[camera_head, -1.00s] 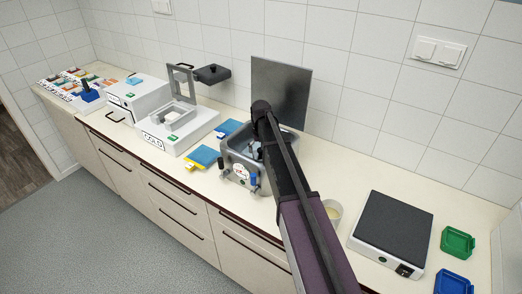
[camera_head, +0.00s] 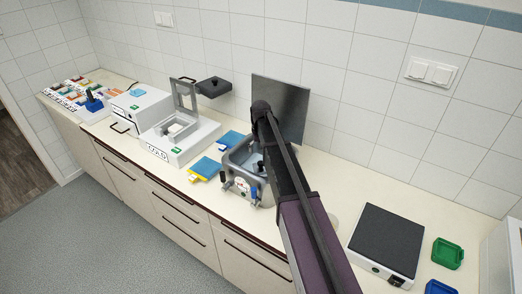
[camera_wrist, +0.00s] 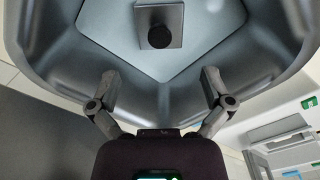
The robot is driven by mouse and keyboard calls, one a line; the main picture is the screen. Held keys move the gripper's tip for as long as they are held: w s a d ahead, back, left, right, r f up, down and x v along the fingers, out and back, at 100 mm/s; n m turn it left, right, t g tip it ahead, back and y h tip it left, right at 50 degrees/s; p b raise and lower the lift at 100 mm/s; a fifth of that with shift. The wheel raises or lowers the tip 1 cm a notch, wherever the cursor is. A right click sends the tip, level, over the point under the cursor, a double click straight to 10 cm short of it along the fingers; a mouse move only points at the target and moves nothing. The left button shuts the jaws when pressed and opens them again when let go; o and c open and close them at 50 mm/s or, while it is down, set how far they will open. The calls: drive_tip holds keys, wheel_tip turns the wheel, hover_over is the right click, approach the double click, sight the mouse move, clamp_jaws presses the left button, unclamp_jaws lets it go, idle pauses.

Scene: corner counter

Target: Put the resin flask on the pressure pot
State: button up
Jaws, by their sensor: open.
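The pressure pot (camera_head: 229,163) is a grey, roughly square metal vessel with a gauge and clamps on its front, standing on the counter. In the wrist view its inner wall (camera_wrist: 275,72) surrounds a flat grey floor. A small square grey block (camera_wrist: 173,18) with a round black knob sits inside; it looks like the resin flask, seen from above and cut by the frame's top edge. My gripper (camera_wrist: 160,78) is open, with its fingers apart over the pot's near side and nothing between them. My arm hides part of the pot in the head view.
A dark upright panel (camera_head: 281,105) stands behind the pot. Blue pads (camera_head: 206,168) lie left of it, beside a white COLD unit (camera_head: 185,142). A black-topped hotplate (camera_head: 386,238) and a green tray (camera_head: 447,253) stand to the right. Some counter between pot and hotplate is clear.

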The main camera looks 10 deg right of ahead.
drive_tip(key=shift+r, duration=0.15)
idle(0.6)
drive_tip(key=s, duration=2.9)
drive_tip(key=shift+a, duration=0.4)
drive_tip(key=shift+s, duration=0.1)
